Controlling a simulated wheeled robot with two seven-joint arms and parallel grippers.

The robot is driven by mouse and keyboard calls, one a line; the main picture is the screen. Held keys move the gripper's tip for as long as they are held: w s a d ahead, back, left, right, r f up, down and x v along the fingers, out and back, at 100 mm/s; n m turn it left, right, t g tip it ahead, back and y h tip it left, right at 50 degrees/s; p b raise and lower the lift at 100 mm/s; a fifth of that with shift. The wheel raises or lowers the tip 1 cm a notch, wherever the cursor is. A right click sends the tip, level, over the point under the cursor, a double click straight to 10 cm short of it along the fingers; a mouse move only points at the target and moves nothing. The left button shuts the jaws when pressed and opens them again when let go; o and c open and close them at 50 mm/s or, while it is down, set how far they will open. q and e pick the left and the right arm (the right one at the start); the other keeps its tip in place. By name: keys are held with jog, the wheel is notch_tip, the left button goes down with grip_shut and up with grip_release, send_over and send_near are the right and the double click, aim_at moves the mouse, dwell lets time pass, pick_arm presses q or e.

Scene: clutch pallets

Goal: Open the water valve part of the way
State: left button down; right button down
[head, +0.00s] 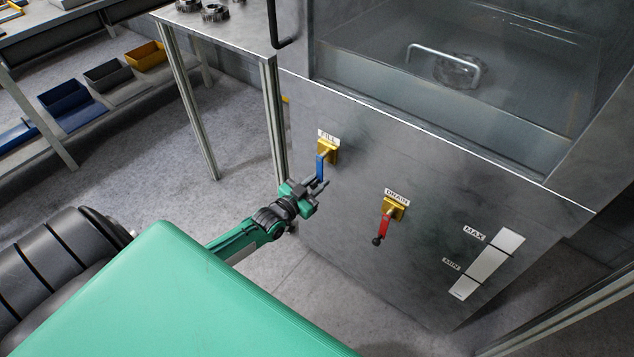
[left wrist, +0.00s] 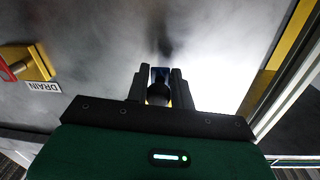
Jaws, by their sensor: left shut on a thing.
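The FILL valve (head: 328,150) has a yellow body and a blue lever (head: 320,168) on the grey metal front of the machine. The lever hangs downward in the head view. My left gripper (head: 318,184) is shut on the lever's lower end. In the left wrist view the two dark fingers (left wrist: 160,88) stand on either side of the lever's dark round knob (left wrist: 158,94), with a bit of blue behind it. The fingers hide part of the lever. My right gripper is not in view.
The DRAIN valve (head: 394,209) with a red lever (head: 384,224) sits to the lower right. A level gauge (head: 487,265) marked MAX and MIN is further right. A glass-fronted chamber (head: 470,75) is above. A metal-legged table (head: 220,35) stands at the upper left.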

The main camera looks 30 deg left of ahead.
pick_arm(q)
jog(key=shift+d, duration=0.1)
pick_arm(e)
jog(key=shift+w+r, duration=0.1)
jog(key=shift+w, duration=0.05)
